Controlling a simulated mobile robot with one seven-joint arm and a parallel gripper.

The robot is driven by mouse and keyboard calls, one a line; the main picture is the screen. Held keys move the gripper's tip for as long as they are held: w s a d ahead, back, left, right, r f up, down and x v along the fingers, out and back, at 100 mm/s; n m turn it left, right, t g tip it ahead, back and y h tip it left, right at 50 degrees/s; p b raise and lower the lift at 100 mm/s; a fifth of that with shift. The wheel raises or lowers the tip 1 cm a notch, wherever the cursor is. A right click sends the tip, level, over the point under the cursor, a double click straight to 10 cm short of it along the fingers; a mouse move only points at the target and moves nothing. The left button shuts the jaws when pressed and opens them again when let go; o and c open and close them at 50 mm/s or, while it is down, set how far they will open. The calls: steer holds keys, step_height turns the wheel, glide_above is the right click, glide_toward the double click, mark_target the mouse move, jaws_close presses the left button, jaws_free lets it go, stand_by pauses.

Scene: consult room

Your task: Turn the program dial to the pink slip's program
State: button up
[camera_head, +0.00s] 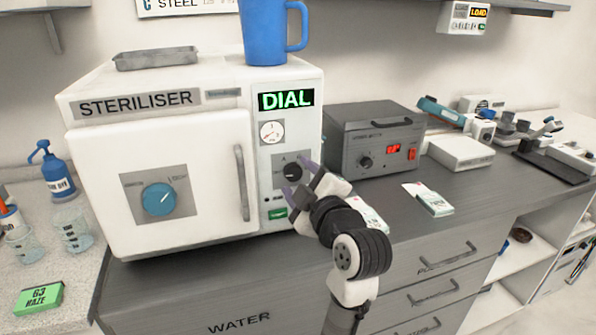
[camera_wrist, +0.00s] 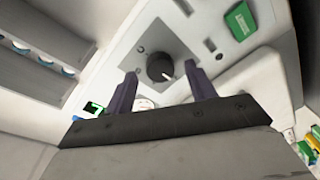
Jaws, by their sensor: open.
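The white steriliser (camera_head: 180,195) stands on the counter, with a lit green "DIAL" display (camera_head: 286,99) at its upper right. Below the display and a round gauge is the black program dial (camera_head: 292,172) on a grey plate. In the wrist view the dial (camera_wrist: 160,68) shows a white pointer line toward the lower right. My gripper (camera_head: 296,182) is at the dial, and its fingers (camera_wrist: 160,80) are open, one on each side of the knob. I cannot tell whether they touch it. No pink slip is recognisable in either view.
A blue mug (camera_head: 264,32) and a grey tray (camera_head: 155,58) sit on the steriliser. A large blue knob (camera_head: 158,199) and a handle (camera_head: 241,182) are on its door. A grey device (camera_head: 375,138) stands close at right. Packets (camera_head: 429,199) lie on the counter.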

steer(key=shift+w+a, duration=0.2)
steer(key=shift+w, duration=0.25)
steer(key=c, duration=1)
steer(key=shift+o, duration=0.2)
